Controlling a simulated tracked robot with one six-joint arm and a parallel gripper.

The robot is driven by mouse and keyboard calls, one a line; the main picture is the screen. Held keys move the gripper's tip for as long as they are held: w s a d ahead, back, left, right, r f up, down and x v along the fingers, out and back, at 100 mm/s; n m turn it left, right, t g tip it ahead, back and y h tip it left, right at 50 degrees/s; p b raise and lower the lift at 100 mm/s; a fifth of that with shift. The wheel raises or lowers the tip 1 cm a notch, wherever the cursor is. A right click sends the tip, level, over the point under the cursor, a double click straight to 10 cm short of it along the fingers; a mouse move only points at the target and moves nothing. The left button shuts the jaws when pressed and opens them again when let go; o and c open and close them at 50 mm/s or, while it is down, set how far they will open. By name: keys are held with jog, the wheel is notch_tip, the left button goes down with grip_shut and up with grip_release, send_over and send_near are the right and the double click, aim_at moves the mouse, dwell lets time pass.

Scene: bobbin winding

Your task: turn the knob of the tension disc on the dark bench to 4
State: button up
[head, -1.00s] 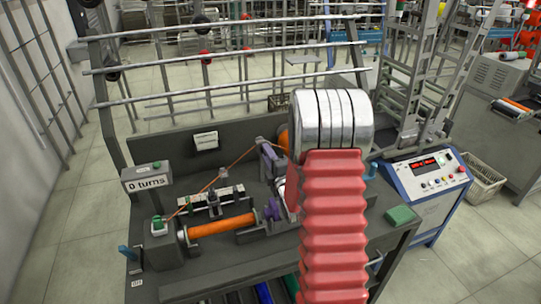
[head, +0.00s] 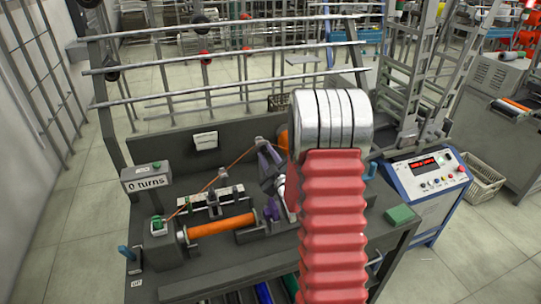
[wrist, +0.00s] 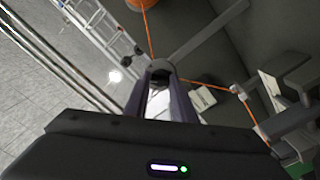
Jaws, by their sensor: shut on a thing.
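The tension disc (wrist: 162,66) shows in the wrist view as a small dark grey round part between my fingertips, with the orange thread running to it from two sides. My gripper (wrist: 158,76) is shut on its knob, which is mostly hidden by the purple fingers. In the head view my gripper (head: 261,146) reaches over the dark bench (head: 170,135) to the disc (head: 259,140), where the thread peaks. My red-sleeved arm covers much of that area. No dial mark or number on the disc can be read.
A counter reading "0 turns" (head: 147,181) stands at the bench's left. An orange bobbin (head: 222,224) lies at its front. A green block (head: 401,215) sits at the right corner. A blue-framed control box (head: 430,175) stands right of the bench. Metal rails rise behind.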

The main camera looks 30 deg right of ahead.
jog(key=shift+s+d+f+m, duration=0.15)
jog(key=shift+f+m, duration=0.05)
jog(key=shift+m, duration=0.2)
jog(key=o, duration=1.1)
jog(key=shift+r, duration=0.15)
jog(key=shift+c, duration=0.2)
